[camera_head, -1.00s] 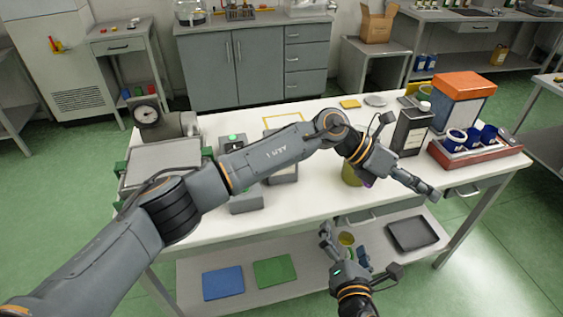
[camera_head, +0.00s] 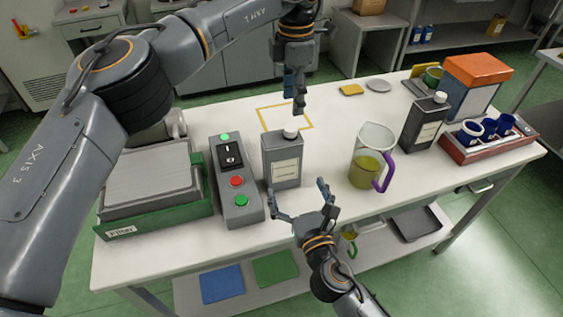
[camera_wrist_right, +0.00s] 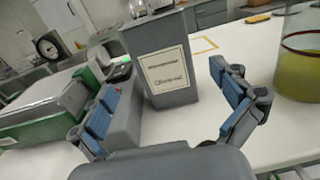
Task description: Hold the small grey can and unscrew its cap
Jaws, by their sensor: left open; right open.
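The small grey can (camera_head: 282,163) stands upright on the white table, with a pale label on its front and a white cap (camera_head: 290,131) on top. My left gripper (camera_head: 297,106) is open and points down just above the cap, apart from it as far as I can tell. My right gripper (camera_head: 302,202) is open in front of the can. In the right wrist view the can (camera_wrist_right: 163,55) stands beyond and between the open fingers (camera_wrist_right: 172,112), not gripped.
A control box (camera_head: 236,190) with buttons stands close left of the can, beside a green filter tray (camera_head: 160,222). A jug (camera_head: 370,150) of yellow-green liquid with a purple handle is to the right. A larger dark can (camera_head: 424,122) stands further right. A yellow outline (camera_head: 268,119) marks the table behind.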

